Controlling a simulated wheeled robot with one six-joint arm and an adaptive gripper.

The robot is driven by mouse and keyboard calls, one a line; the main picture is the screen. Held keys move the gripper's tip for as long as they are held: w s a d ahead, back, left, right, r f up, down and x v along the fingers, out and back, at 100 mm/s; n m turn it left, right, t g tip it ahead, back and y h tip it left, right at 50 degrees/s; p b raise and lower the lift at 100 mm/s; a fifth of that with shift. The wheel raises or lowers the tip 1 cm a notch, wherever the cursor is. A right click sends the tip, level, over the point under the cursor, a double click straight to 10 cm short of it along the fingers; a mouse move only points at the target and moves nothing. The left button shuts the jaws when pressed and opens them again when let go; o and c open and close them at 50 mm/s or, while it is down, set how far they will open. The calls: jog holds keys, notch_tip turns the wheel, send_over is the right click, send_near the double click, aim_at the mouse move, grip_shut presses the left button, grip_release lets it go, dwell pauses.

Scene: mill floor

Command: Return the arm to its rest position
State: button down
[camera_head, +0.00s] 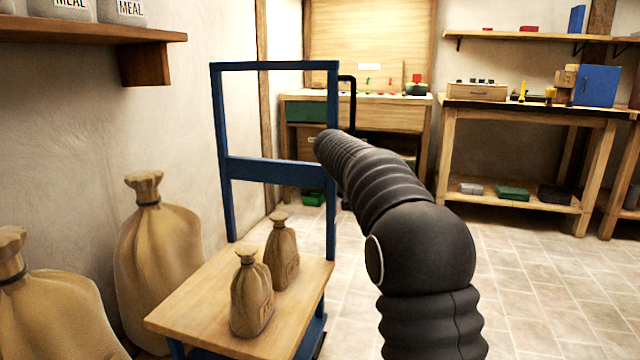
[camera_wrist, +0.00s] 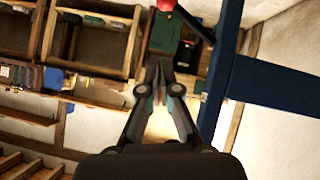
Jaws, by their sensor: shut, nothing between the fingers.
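My arm reaches away from me across the right of the head view, bent at a round joint, its far end passing near the blue frame of the cart. My gripper is hidden in the head view. In the wrist view my gripper (camera_wrist: 160,75) shows with its fingers together and nothing between them. A blue frame post (camera_wrist: 222,70) stands just right of the fingers there, apart from them as far as I can tell.
A cart with a blue frame (camera_head: 275,170) and wooden deck (camera_head: 205,305) holds two small sacks (camera_head: 251,295) (camera_head: 281,252). Large sacks (camera_head: 155,250) stand at the left wall under a shelf (camera_head: 90,30). A workbench (camera_head: 540,107) is at the back right. Tiled floor (camera_head: 540,285) is open at right.

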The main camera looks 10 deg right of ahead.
jog(key=s+a+f+n+g+y, duration=0.15)
jog(key=s+f, duration=0.25)
jog(key=f, duration=0.4)
jog(key=s+a+f+n+g, duration=0.1)
jog(key=s+f+n+g, duration=0.15)
jog(key=s, duration=0.75)
jog(key=s+a+r+y+p, duration=0.2)
jog(key=s+p, duration=0.1)
jog(key=s, duration=1.6)
jog(key=s+a+r+y+p, duration=0.2)
jog(key=s+r+p, duration=0.1)
jog(key=s, duration=1.5)
jog(key=shift+s+m+t+p, duration=0.4)
jog(key=shift+p, duration=0.2)
